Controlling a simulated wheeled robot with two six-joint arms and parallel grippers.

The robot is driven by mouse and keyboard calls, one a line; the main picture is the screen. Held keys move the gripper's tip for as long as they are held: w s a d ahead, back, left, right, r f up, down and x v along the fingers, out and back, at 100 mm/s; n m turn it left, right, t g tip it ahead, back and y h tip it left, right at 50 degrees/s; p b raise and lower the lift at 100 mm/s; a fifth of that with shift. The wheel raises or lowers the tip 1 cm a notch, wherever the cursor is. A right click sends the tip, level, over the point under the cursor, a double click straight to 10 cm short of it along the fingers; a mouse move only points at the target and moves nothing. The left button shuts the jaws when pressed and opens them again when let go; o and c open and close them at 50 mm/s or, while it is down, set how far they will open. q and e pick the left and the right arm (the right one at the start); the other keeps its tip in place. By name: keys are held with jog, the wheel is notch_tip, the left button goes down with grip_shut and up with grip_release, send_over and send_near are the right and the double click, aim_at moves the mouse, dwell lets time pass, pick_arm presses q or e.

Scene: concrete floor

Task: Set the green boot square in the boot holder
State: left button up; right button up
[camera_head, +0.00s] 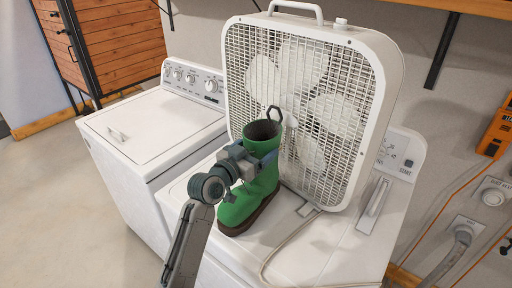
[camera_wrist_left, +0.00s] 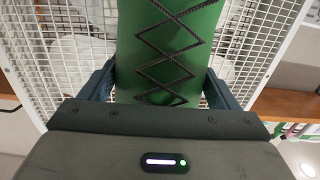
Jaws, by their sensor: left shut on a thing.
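The green boot (camera_head: 250,202) has a dark sole, and stands roughly upright at the white machine's top, in front of the box fan. Its toe points toward the lower left. I cannot tell whether the sole touches the surface. My left gripper (camera_head: 260,158) is shut on the boot's shaft, below the open top. In the left wrist view the boot (camera_wrist_left: 185,35) shows dark criss-cross lacing, with a finger on each side of the shaft. I cannot make out a boot holder in either view. My right gripper is not in view.
A white box fan (camera_head: 300,100) stands close behind the boot on the white machine (camera_head: 340,250). A white cord runs across the machine's front part. A wooden shelf (camera_head: 470,8) is above.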

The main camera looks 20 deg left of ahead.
pick_arm(q)
jog(key=o, duration=1.6)
jog(key=shift+f, duration=0.2)
jog(key=o, duration=0.3)
jog(key=shift+r, duration=0.1)
jog(key=shift+o, duration=0.2)
jog(key=shift+s, duration=0.1)
jog(key=shift+r, duration=0.1)
